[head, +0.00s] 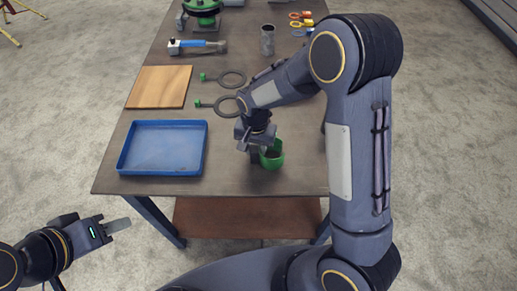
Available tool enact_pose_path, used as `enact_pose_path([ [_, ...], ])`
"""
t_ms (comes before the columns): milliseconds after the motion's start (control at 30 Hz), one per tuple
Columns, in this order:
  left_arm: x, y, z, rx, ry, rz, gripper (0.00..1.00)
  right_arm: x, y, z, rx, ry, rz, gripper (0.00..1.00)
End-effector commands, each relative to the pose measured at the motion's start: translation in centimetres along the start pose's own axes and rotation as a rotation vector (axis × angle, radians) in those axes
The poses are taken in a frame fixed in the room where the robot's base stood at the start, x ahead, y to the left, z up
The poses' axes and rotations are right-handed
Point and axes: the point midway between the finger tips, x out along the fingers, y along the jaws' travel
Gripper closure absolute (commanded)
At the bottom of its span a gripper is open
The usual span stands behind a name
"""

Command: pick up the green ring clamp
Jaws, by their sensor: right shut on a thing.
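The green ring clamp (277,156) is near the front of the table, right of its middle. My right gripper (257,146) is above and against its left side, shut on it, and hides part of it. I cannot tell whether the clamp touches the table. My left gripper (117,226) is in front of the table at the lower left, away from everything. It is seen side-on, so its finger gap does not show.
A blue tray (120,165) is at the front left of the table, with a wooden board (160,87) behind it. Two dark rings with green-tipped handles lie mid-table. A blue-handled tool (193,43), a grey cylinder (267,40) and a green flanged piece (202,8) are farther back.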

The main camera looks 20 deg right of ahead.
Motion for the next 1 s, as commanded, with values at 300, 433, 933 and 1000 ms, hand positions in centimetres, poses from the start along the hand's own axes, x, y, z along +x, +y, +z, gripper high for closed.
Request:
enact_pose_path([
  [300, 0.2, -0.1, 0.1, 0.000, 0.000, 0.000, 0.64, -3.4, 0.0, -0.1, 0.000, 0.005, -0.005, 1.00],
  [433, 0.7, -0.3, 0.3, 0.000, 0.000, 0.000, 0.64, -5.7, 2.0, -1.2, 0.006, 0.006, -0.007, 1.00],
  [933, 2.0, -0.9, 1.0, 0.000, 0.000, 0.000, 0.64, -12.1, 11.1, -5.4, 0.003, 0.004, -0.003, 1.00],
  [1000, 2.1, -1.0, 1.1, 0.000, 0.000, 0.000, 0.64, -12.5, 11.7, -5.7, 0.003, 0.004, -0.003, 1.00],
])
